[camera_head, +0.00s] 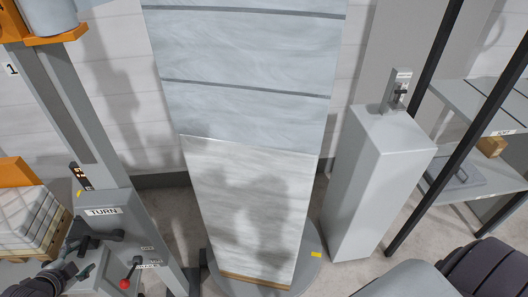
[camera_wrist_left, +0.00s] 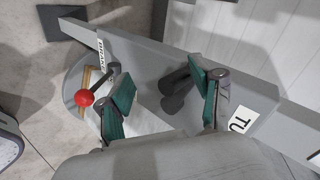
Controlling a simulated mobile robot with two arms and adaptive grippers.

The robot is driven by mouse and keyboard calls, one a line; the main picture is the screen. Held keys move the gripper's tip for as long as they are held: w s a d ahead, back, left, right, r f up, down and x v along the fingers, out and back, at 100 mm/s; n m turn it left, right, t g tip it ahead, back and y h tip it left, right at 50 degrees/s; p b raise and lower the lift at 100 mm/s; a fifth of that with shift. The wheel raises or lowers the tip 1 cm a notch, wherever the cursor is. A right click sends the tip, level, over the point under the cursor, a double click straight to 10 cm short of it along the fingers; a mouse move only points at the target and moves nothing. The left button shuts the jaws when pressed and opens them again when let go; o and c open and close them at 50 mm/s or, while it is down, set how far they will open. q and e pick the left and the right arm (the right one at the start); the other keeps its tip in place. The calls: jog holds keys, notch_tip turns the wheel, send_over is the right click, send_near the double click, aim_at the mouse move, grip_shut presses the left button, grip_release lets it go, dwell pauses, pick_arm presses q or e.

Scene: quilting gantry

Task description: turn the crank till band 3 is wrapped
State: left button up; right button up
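A grey housing labelled TURN (camera_head: 103,211) stands at the lower left. Its dark crank handle (camera_head: 112,236) also shows in the left wrist view (camera_wrist_left: 177,90). My left gripper (camera_head: 85,262) is beside the crank. In the left wrist view my left gripper (camera_wrist_left: 163,98) has its teal fingers apart, with the dark handle showing between them and no visible grip on it. A tall load (camera_head: 240,110) stands on a round turntable (camera_head: 312,272). Dark lines divide its bluish upper part; its lowest section is paler. Band numbers are not readable on it. My right gripper is out of view.
A red-knobbed lever (camera_head: 125,283) is just right of the crank; its knob shows close to one finger in the left wrist view (camera_wrist_left: 84,98). A grey pedestal (camera_head: 375,180) and a shelf rack (camera_head: 470,100) stand right. A wrapped stack (camera_head: 28,222) is at left.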

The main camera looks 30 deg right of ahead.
pick_arm(q)
jog(key=s+a+p, duration=0.2)
jog(key=s+p, duration=0.1)
jog(key=s, duration=0.3)
jog(key=shift+s+p, duration=0.2)
jog(key=shift+p, duration=0.15)
jog(key=shift+r, duration=0.1)
